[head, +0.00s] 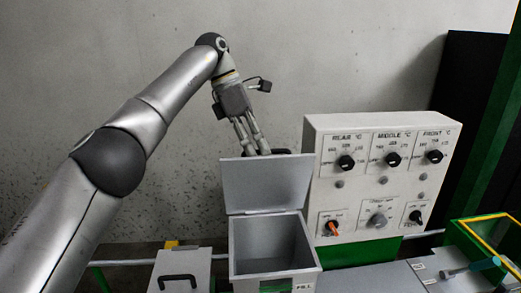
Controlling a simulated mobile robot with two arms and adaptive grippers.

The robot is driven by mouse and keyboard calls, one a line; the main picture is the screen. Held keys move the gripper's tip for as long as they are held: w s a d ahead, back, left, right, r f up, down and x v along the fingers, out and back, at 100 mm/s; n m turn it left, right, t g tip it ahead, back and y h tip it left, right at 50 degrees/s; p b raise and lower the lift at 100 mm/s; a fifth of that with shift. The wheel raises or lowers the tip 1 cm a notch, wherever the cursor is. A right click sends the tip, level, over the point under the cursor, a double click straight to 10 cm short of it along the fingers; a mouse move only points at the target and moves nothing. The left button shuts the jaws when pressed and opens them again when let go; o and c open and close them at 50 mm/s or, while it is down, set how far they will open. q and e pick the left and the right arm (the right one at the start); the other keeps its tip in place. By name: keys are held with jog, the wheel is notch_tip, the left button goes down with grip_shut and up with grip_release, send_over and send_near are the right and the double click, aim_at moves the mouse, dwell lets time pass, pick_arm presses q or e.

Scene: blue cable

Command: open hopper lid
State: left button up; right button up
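The hopper (236,254) is a grey open-topped box in the lower middle of the head view, with a green patch and a white label on its front. Its grey lid (262,186) stands raised, nearly upright, at the back of the opening, and the empty-looking inside shows. A dark handle (282,151) peeks out behind the lid's top edge. My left gripper (257,153) points down at the lid's top edge, with a gap between its fingers. Its fingertips are hidden behind the lid, so whether they grip the handle cannot be told. My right gripper is out of view.
A control box (325,140) with several knobs stands close to the right of the hopper. A second grey cover (168,262) with a black handle lies at the left. A yellow-edged green bin (470,240) stands at the far right. The wall is behind.

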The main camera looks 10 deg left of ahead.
pick_arm(q)
jog(key=shift+s+a+f, duration=0.15)
jog(key=shift+a, duration=0.15)
